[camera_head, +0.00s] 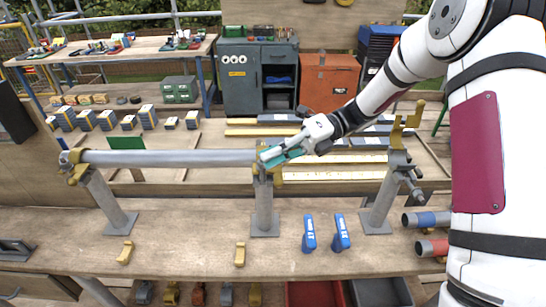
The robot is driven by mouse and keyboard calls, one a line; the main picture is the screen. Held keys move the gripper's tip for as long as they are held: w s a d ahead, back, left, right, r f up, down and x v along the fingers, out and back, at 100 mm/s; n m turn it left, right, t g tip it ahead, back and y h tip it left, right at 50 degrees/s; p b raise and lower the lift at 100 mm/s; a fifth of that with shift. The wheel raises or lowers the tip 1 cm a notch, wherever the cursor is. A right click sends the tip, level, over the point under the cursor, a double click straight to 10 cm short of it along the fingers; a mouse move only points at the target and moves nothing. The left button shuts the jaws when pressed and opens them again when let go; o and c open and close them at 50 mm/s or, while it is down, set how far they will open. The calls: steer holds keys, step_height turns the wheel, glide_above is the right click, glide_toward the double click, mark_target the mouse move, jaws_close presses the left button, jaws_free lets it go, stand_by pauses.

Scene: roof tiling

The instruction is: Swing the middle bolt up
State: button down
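A grey metal tube (175,158) lies level across the left stand (110,205) and ends at the middle stand (264,205). My gripper (268,156), with teal fingers, is at the top of the middle stand, by the tube's right end. The finger gap is too small to judge. The left clamp (74,168) is around the tube's left end. The right stand (383,200) has its yellow clamp part (397,132) standing up, with no tube in it.
Two blue-handled tools (325,233) stand on the bench between the middle and right stands. Two small yellow pieces (240,254) lie near the front edge. Tubes with blue and red bands (427,219) lie at the right. Bare bench (185,225) lies between the left and middle stands.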

steer(key=shift+d+f, duration=0.1)
steer(key=shift+f, duration=0.1)
steer(key=shift+w+d, duration=0.1)
steer(key=shift+d, duration=0.1)
steer(key=v, duration=0.7)
steer(key=shift+r, duration=0.15)
